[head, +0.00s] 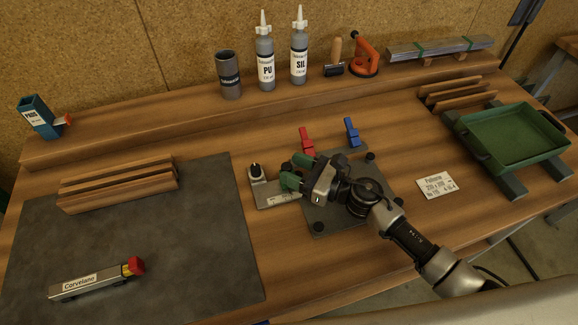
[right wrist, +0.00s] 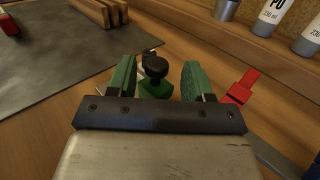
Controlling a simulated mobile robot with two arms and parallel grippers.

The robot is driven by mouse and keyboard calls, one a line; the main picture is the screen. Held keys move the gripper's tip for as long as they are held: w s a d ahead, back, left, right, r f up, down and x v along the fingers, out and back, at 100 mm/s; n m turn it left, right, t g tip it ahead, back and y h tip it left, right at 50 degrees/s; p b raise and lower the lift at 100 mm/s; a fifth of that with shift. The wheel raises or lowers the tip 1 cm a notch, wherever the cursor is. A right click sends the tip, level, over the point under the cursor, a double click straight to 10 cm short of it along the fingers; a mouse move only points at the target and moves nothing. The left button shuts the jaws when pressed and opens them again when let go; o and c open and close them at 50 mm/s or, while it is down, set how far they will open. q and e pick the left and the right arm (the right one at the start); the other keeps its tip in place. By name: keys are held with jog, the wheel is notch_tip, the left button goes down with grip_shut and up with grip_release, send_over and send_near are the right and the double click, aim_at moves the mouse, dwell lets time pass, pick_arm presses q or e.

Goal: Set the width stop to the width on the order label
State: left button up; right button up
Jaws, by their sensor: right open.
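The width stop (head: 257,173), a small block with a black knob, sits at the left end of a pale metal scale bar (head: 277,199) beside a dark plate (head: 322,222). My right gripper (head: 297,172) has green fingers, spread open and empty, just right of the knob. In the right wrist view the black knob (right wrist: 154,66) shows between the fingers, with green below it; I cannot tell whether they touch. The order label (head: 437,186), a white card, lies right of the plate; its small print is hard to read. The scale's marks are unreadable. My left gripper is out of view.
Red (head: 306,140) and blue (head: 352,132) levers stand behind the plate. A green tray (head: 487,157) is at right. A dark mat (head: 190,255) with wooden strips (head: 120,187) and a red-ended tool (head: 95,280) is at left. Bottles stand on the back ledge.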

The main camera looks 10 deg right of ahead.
jog(key=b+v, duration=0.2)
jog(key=v, duration=0.6)
jog(key=shift+f, duration=0.15)
jog(key=shift+s+d+b, duration=0.35)
jog(key=shift+d, duration=0.15)
